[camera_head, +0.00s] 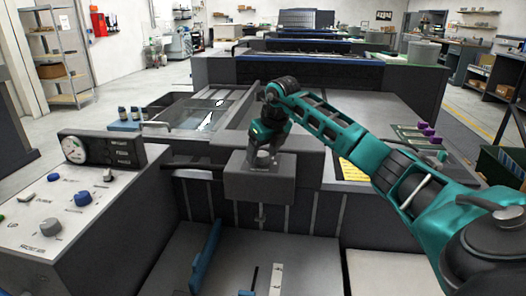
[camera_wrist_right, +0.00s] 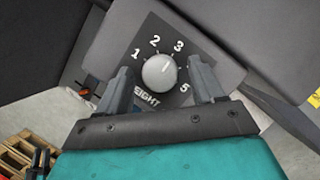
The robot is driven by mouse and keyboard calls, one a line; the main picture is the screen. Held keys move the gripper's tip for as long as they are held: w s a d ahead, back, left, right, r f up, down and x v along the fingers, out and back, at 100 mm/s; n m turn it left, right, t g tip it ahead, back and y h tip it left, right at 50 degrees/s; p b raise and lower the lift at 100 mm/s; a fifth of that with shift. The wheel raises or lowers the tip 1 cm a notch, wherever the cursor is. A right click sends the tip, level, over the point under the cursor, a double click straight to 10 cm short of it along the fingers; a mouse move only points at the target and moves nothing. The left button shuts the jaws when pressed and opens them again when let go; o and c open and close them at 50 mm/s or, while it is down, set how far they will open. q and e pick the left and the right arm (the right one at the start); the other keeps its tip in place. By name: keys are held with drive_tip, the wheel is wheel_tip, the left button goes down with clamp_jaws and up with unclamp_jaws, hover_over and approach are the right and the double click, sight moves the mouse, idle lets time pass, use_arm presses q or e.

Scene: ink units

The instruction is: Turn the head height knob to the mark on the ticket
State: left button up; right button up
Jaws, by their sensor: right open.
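The head height knob (camera_wrist_right: 159,71) is a round silver dial on a dark plate with numbers around it. Its white line points up and right, roughly toward the 3. The 4 is hidden by a finger and the label is partly covered. My right gripper (camera_wrist_right: 160,82) is open, with one finger on each side of the knob; contact cannot be told. In the head view my right gripper (camera_head: 263,160) is over the grey head box (camera_head: 258,187), and the knob is hidden there. A yellow sheet (camera_head: 353,171), possibly the ticket, lies to the right; its writing is unreadable. My left gripper is out of view.
A control console (camera_head: 90,215) with a gauge, coloured knobs and buttons stands at left. Purple-topped items (camera_head: 428,135) sit on a green mat at right. Small blue bottles (camera_head: 129,115) stand at back left.

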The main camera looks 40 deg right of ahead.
drive_tip(key=c, duration=1)
drive_tip(key=shift+c, duration=0.2)
drive_tip(key=shift+r, duration=0.1)
